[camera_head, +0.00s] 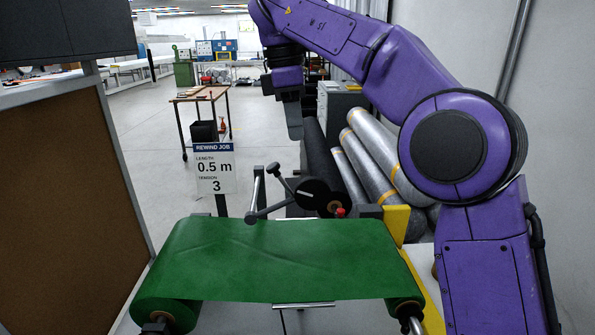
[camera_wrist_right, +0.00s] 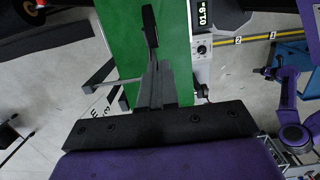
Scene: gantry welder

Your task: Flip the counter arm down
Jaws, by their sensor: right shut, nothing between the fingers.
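My right gripper (camera_head: 296,136) hangs fingers-down at the end of the purple arm in the head view, above and behind the winding machine. Its grey fingers are shut and empty. In the right wrist view the closed fingers (camera_wrist_right: 150,40) lie over the green sheet. In the head view a grey and black lever assembly (camera_head: 257,190) rises behind the green sheet, apart from the gripper. I cannot tell which of its bars is the counter arm. The counter display (camera_wrist_right: 203,15) shows "01.9 m" in the right wrist view. My left gripper is not in view.
The green sheet (camera_head: 270,260) spans the near rollers. A sign (camera_head: 213,168) reads "REWIND JOB", 0.5 m, tension 3. A black disc (camera_head: 318,198) sits beside the levers. Wrapped rolls (camera_head: 372,165) lie at the right. A brown panel (camera_head: 60,200) stands at the left. Open floor lies behind.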

